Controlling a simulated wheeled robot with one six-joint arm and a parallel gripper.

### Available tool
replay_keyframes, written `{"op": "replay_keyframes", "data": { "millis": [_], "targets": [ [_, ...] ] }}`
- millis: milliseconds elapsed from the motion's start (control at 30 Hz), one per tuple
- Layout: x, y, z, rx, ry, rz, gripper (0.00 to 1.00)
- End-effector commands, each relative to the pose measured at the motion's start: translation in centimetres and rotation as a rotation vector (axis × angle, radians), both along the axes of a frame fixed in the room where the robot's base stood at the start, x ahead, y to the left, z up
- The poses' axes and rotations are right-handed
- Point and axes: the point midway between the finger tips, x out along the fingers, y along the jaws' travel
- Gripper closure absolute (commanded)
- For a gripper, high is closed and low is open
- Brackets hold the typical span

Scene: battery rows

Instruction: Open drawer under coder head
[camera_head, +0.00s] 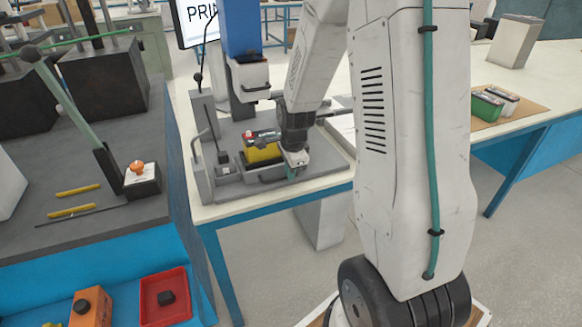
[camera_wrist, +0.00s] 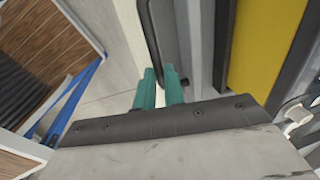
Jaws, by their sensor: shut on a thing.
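The coder head (camera_head: 250,78) is a pale block on a blue column at the back of the white table. Below and in front of it is the grey drawer (camera_head: 228,187) with a yellow battery (camera_head: 262,153) in it. A dark bar handle (camera_wrist: 149,42) runs along the drawer's front. My gripper (camera_head: 291,174) is at the right end of this front, and its teal fingers (camera_wrist: 159,88) are shut on the handle. The yellow battery also shows in the wrist view (camera_wrist: 262,45), right of the fingers. My arm hides part of the drawer's right side in the head view.
A dark bench (camera_head: 100,165) with a lever and an orange button stands at the left. Below it are a red tray (camera_head: 165,297) and an orange box (camera_head: 90,307). The floor before the table shows free room.

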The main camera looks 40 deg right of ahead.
Motion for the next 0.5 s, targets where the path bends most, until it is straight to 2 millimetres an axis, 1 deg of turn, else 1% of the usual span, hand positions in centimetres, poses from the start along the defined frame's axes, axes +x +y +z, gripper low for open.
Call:
{"op": "replay_keyframes", "data": {
  "millis": [200,500],
  "targets": [
    [-0.64,0.45,0.04,-0.002,-0.001,0.002,1.0],
    [-0.7,0.55,0.04,-0.003,0.0,0.004,1.0]
  ]
}}
